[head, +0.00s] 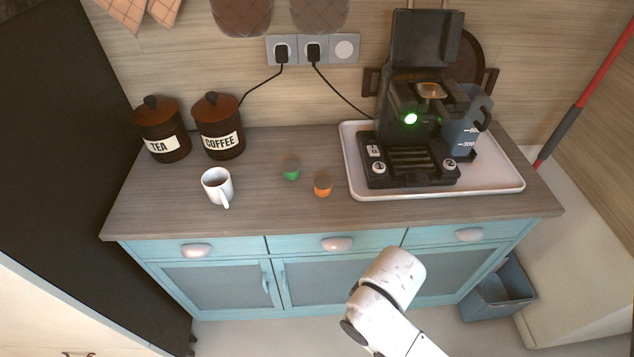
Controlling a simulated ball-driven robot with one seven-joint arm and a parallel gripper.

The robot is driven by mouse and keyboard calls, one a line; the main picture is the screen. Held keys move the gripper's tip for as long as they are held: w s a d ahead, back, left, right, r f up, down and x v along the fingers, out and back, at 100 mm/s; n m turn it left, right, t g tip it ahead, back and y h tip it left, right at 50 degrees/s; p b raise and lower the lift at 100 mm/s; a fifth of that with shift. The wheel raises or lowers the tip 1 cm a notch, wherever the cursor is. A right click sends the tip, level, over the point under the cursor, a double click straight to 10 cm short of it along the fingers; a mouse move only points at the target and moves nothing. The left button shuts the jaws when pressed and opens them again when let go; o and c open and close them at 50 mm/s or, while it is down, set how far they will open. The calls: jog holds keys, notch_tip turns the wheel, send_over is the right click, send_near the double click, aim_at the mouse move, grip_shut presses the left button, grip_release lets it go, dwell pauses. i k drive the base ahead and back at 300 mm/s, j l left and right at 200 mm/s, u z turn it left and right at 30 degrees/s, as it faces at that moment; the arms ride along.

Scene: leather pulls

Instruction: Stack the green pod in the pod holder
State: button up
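The green pod (291,174) stands on the wooden counter, left of the coffee machine (415,155). Its lower band is green and its top is brownish. A copper-coloured cup-like part (431,91) sits in the top of the coffee machine, under its raised lid; it looks like the pod holder, and I see no pod in it. My white arm shows at the lower right, in front of the cabinet, but my gripper's fingers are not visible.
An orange pod (323,187) stands close to the green one, to its right and nearer the front edge. A white mug (217,186) and two dark canisters, TEA (160,130) and COFFEE (218,128), stand left. The machine rests on a white tray (490,188) with a grey-blue jug (462,130).

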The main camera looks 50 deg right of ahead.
aim_at(434, 104)
jog(key=k+z, duration=0.1)
jog(key=z, duration=0.25)
jog(key=k+z, duration=0.1)
jog(key=z, duration=0.65)
jog(key=k+l, duration=0.05)
